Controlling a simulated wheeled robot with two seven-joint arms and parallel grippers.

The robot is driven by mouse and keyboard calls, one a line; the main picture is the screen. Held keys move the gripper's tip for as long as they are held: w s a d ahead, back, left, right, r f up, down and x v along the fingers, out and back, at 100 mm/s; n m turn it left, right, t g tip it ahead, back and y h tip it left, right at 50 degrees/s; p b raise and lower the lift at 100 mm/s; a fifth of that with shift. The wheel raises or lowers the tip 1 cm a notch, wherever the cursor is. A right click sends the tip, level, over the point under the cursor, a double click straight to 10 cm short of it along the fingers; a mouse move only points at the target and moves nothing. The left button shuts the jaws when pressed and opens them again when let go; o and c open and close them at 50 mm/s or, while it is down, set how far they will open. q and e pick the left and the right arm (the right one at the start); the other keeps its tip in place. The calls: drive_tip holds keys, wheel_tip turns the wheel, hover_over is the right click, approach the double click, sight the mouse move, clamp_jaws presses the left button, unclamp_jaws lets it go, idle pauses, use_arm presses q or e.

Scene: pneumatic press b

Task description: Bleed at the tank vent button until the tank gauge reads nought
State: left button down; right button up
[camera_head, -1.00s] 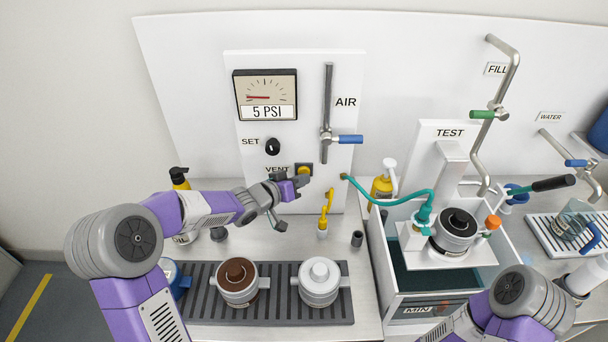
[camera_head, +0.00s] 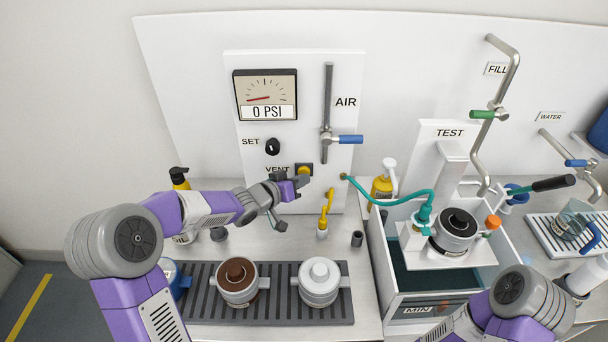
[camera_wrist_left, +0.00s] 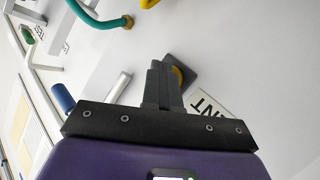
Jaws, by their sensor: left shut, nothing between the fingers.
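The tank gauge (camera_head: 265,95) on the white panel reads 0 PSI, with its needle low at the left. The yellow vent button (camera_head: 304,170) sits in a dark square mount beside the VENT label. My left gripper (camera_head: 303,181) is shut and empty, with its fingertips at the button. In the left wrist view the shut fingers (camera_wrist_left: 161,85) cover part of the yellow button (camera_wrist_left: 178,76); I cannot tell how far it is pressed. My right arm shows at the lower right, but its gripper is out of view.
The black SET knob (camera_head: 272,147) is above the vent button. The blue-handled AIR valve (camera_head: 349,139) is to the right. A yellow nozzle (camera_head: 326,212) stands below. Two lidded pots sit on a dark slatted rack (camera_head: 268,314). A teal hose (camera_head: 390,204) runs to the test stand.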

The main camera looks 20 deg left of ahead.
use_arm(q)
drive_tip(key=shift+s, duration=0.1)
drive_tip(key=shift+s+d+b, duration=0.3)
drive_tip(key=shift+s, duration=0.5)
drive_tip(key=s, duration=0.2)
drive_tip(key=s+d+b, duration=0.1)
drive_tip(key=s, duration=0.1)
drive_tip(key=shift+s+d, duration=0.15)
drive_tip(key=shift+s, duration=0.25)
